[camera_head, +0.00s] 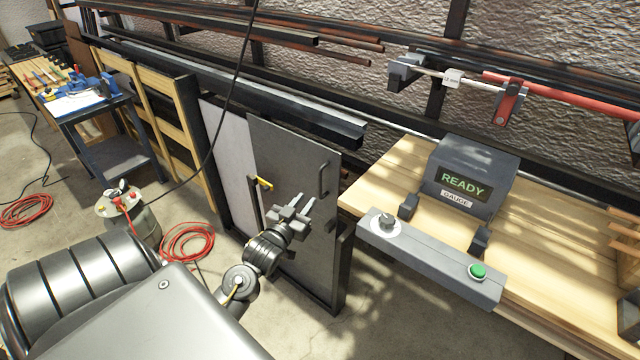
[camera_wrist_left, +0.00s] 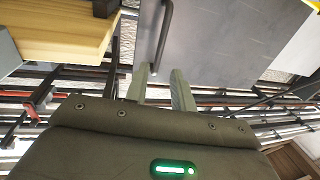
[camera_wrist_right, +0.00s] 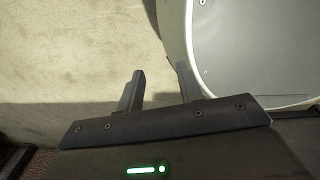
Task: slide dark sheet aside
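The dark sheet (camera_head: 284,158) stands upright in a floor rack, partly in front of a pale sheet (camera_head: 223,150). A dark bar handle (camera_head: 324,179) is on its right side. My left gripper (camera_head: 303,203) is in front of the sheet, just left of and below the handle in the head view. In the left wrist view, its two fingers (camera_wrist_left: 160,78) are apart and empty, with the handle (camera_wrist_left: 163,38) near their tips; I cannot tell if they touch. My right gripper (camera_wrist_right: 160,78) is open and empty above bare floor, outside the head view.
A wooden bench (camera_head: 400,175) with a gauge box (camera_head: 470,178) reading READY and a control bar (camera_head: 430,258) is right of the sheet. A yellow catch (camera_head: 264,184) is at the sheet's left. Metal bars (camera_head: 230,90) run above. A red hose (camera_head: 188,243) lies on the floor.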

